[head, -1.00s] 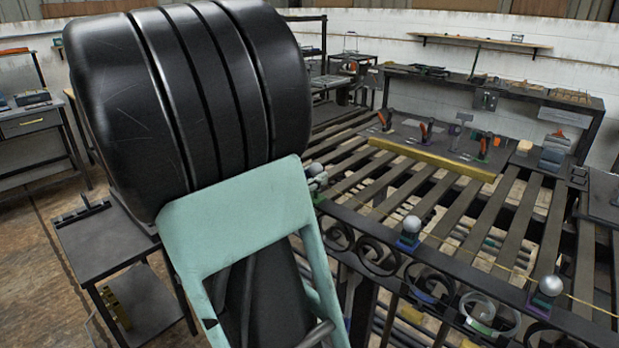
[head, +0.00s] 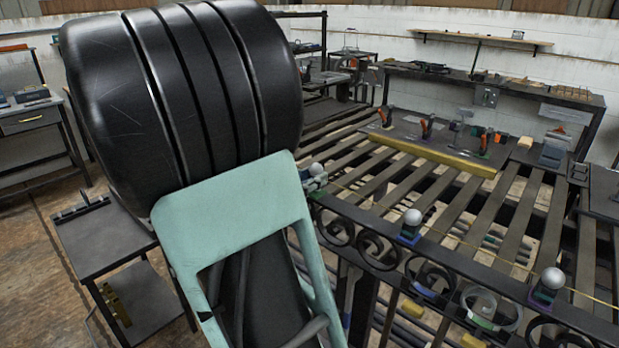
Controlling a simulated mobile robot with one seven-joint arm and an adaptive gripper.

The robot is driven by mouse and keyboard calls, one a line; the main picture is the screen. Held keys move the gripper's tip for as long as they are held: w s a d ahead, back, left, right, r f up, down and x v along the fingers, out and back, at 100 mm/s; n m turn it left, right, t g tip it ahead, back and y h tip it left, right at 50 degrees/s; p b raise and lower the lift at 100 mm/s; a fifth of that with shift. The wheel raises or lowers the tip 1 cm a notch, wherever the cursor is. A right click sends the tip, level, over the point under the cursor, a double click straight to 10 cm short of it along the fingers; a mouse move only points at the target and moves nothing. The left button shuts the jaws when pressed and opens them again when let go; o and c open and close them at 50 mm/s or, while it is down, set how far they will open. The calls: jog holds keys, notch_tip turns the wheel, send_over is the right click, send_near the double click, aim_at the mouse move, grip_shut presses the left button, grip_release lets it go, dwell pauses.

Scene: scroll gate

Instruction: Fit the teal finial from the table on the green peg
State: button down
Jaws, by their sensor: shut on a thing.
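My arm fills the left and middle of the head view, with a large black ribbed housing and a pale mint bracket. My gripper does not show; nor do I make out a teal finial, which may be hidden behind the arm. A dark scroll gate (head: 384,262) lies flat on a slatted bench. A pale ball sits at each. The green mount is partly crowded by grey parts, and its peg is not clear.
A dark board (head: 440,143) with several upright tools and a yellow front edge stands on the bench behind the gate. A small dark table (head: 95,240) is at the left. A long workbench (head: 500,88) runs along the back wall.

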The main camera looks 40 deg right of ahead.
jog(key=shift+f+b, duration=0.4)
jog(key=shift+f, duration=0.3)
jog(key=c, duration=1.6)
grip_release()
jog(key=a, duration=0.8)
jog(key=s+a+r, duration=0.1)
jog(key=a, duration=0.3)
jog(key=shift+f, duration=0.1)
